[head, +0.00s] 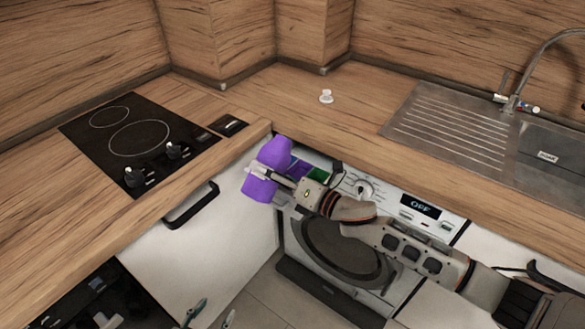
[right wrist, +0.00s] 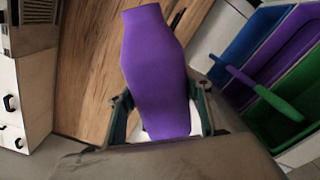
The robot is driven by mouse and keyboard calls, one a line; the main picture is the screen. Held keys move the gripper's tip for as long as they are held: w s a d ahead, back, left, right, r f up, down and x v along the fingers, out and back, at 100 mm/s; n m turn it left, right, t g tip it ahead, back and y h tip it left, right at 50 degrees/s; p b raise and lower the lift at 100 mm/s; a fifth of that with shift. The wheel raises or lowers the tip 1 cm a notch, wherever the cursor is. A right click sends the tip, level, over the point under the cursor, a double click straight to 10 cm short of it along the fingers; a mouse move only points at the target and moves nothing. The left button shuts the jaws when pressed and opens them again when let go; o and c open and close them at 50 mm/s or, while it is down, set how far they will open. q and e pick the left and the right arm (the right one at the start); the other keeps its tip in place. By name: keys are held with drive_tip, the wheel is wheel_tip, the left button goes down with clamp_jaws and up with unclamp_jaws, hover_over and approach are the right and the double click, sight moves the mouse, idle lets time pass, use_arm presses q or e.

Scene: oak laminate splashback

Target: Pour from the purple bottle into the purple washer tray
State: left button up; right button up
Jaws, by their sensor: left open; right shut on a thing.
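The purple bottle (head: 273,156) is held beside the open washer drawer, its narrower end up and leaning slightly right in the head view. My right gripper (head: 270,177) is shut around its body; the bottle also fills the middle of the right wrist view (right wrist: 155,75). The purple washer tray (head: 301,167) lies just right of the bottle, partly hidden by the gripper. In the right wrist view the purple tray (right wrist: 283,45) sits between a blue tray (right wrist: 240,45) and a green tray (right wrist: 295,95). My left gripper (head: 212,316) is open and empty at the bottom edge.
A small white cap-like piece (head: 326,97) stands on the wooden counter (head: 285,90). The washer (head: 345,240) is under the counter, its display reading OFF. A hob (head: 135,140) is at left and a steel sink (head: 450,125) at right. The counter edge borders the bottle closely.

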drive_tip(key=shift+s+a+m, duration=0.15)
drive_tip(key=shift+s+m, duration=0.05)
drive_tip(key=shift+m, duration=0.3)
idle(1.1)
drive_tip(key=shift+s+a+r+m+p, duration=0.15)
drive_tip(key=shift+r+m+p, duration=0.45)
drive_tip(key=shift+m+p, duration=0.3)
idle(1.6)
drive_tip(key=shift+s+f+m, duration=0.1)
drive_tip(key=shift+m, duration=0.8)
idle(2.3)
